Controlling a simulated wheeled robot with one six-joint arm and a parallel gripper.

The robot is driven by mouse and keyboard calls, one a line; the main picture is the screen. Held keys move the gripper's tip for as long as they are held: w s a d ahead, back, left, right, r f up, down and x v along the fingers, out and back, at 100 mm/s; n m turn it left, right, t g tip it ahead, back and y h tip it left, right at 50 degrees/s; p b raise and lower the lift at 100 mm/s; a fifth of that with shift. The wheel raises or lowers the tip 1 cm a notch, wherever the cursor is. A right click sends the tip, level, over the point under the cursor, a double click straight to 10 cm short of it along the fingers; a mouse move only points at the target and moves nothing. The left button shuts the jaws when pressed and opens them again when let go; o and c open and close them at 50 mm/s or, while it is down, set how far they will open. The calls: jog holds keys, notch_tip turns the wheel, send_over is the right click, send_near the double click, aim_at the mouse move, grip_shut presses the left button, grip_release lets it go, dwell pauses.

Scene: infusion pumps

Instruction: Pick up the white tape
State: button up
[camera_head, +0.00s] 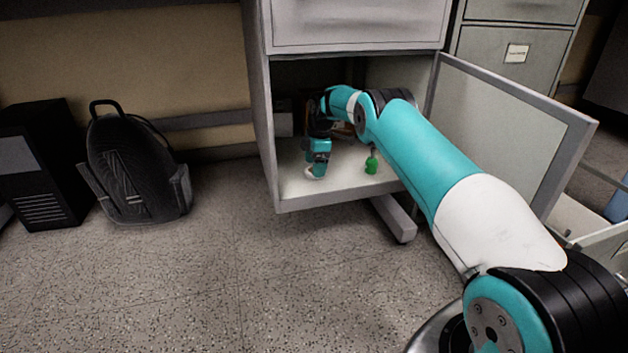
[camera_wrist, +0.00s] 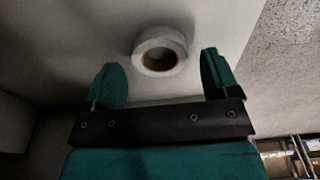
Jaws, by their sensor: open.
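The white tape (camera_wrist: 160,48) is a roll with a brown core. It lies on the pale cabinet floor in the wrist view, between and slightly beyond my two green fingertips. My gripper (camera_wrist: 162,75) is open, with a finger on each side of the roll's line and no visible contact. In the head view my gripper (camera_head: 318,172) points down inside the open cabinet near its front left. A small whitish bit of the tape (camera_head: 310,172) shows beside the fingers there; the rest is hidden.
The cabinet floor (camera_head: 345,188) has a green object (camera_head: 371,163) to the right of my gripper. Dim boxes stand at the back. The cabinet's left wall (camera_head: 262,110) is close to my gripper, and its open door (camera_head: 510,130) stands right of my arm.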

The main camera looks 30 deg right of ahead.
jog(key=shift+f, duration=0.95)
jog(key=shift+r, duration=0.1)
jog(key=c, duration=1)
jog(key=shift+r, duration=0.15)
